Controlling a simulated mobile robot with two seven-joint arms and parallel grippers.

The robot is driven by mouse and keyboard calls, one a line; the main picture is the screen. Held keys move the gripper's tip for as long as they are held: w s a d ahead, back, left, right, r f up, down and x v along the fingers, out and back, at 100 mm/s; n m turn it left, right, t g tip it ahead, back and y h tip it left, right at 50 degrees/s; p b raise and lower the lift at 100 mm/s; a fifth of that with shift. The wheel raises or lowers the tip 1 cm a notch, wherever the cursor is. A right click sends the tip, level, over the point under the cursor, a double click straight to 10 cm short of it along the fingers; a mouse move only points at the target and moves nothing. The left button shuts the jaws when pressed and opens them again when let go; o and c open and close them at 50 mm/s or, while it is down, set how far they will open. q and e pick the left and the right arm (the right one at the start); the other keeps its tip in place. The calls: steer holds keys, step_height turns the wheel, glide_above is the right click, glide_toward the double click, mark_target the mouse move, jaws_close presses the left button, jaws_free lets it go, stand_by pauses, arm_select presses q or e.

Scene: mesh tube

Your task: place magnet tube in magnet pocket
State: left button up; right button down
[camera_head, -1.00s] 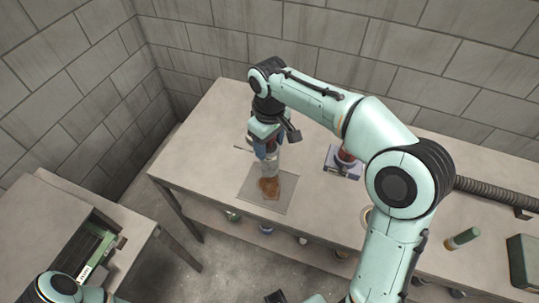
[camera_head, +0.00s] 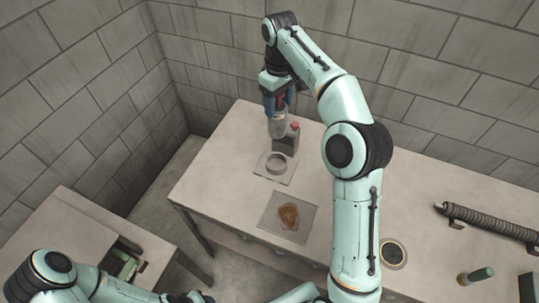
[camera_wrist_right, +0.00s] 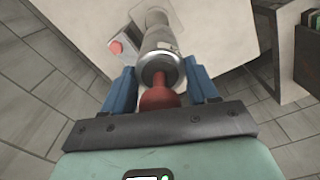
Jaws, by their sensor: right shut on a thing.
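My right gripper (camera_head: 277,100) is shut on the magnet tube (camera_head: 278,125), a grey cylinder. In the right wrist view the tube (camera_wrist_right: 162,48) points away between the blue fingers (camera_wrist_right: 160,92), with a red rounded piece (camera_wrist_right: 158,97) at its near end. A pale grey ring on a square plate (camera_head: 277,163), which looks like the magnet pocket, sits on the table. The tube's lower end appears above the ring in the head view; whether it lines up is unclear.
A grey block with a red part (camera_head: 293,130) stands close beside the tube. A mat (camera_head: 268,222) with a brown lump (camera_head: 288,215) lies nearer the front. A ribbed hose (camera_head: 485,222) lies at the right. The table's left part (camera_head: 225,165) is clear.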

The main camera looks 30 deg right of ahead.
steer(key=shift+w+d+f, duration=0.45)
steer(key=shift+w, duration=0.3)
arm_select(q)
steer(key=shift+s+f+b, duration=0.3)
steer(key=shift+s+b, duration=0.1)
steer(key=shift+s, duration=0.1)
arm_select(e)
step_height(320, 180, down, 19)
steer(key=shift+s, duration=0.3)
steer(key=shift+f, duration=0.2)
steer(key=shift+c, duration=1.5)
jaws_free()
steer(key=shift+r, duration=0.1)
